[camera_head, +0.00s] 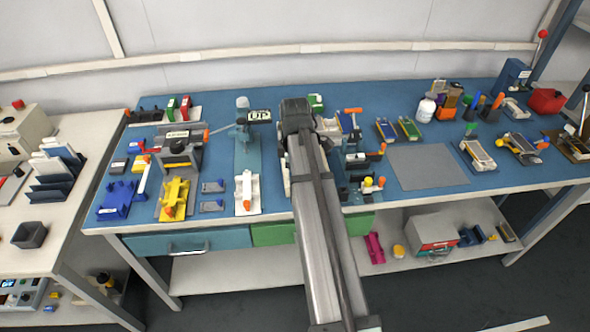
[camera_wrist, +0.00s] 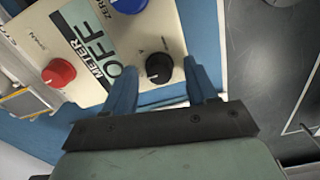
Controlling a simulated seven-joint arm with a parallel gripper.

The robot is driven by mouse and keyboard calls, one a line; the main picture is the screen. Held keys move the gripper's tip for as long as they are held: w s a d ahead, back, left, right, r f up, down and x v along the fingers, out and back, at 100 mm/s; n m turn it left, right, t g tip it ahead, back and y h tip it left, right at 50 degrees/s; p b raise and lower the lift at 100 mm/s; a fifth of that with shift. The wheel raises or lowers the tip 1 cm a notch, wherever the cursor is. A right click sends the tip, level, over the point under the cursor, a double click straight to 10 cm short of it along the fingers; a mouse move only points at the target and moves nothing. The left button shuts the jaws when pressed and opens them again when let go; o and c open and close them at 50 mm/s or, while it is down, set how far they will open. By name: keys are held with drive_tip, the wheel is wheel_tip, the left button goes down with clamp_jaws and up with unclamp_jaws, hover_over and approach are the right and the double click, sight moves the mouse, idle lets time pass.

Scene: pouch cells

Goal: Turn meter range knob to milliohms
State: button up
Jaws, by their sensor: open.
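A red knob (camera_wrist: 58,73) is to the left and a blue knob (camera_wrist: 129,4) is cut off at the top. My gripper (camera_wrist: 158,68) is open, its two blue fingers on either side of the black knob in the picture. I cannot tell whether they touch it. The small print by the knob is too small to read. My arm hides much of this spot in the head view.
The blue bench (camera_head: 270,89) is crowded left and right of my arm. A grey mat (camera_head: 427,166) at the right is bare. An UP sign (camera_head: 259,116) stands left of my arm. A dark panel (camera_wrist: 280,60) lies right of the meter in the wrist view.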

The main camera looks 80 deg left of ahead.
drive_tip(key=c, duration=1.1)
drive_tip(key=shift+o, duration=0.2)
drive_tip(key=shift+m, duration=0.3)
drive_tip(key=m, duration=1.1)
drive_tip(key=shift+m, duration=0.4)
drive_tip(key=m, duration=0.6)
drive_tip(key=shift+w, duration=0.1)
drive_tip(key=m, duration=0.5)
drive_tip(key=shift+m, duration=0.4)
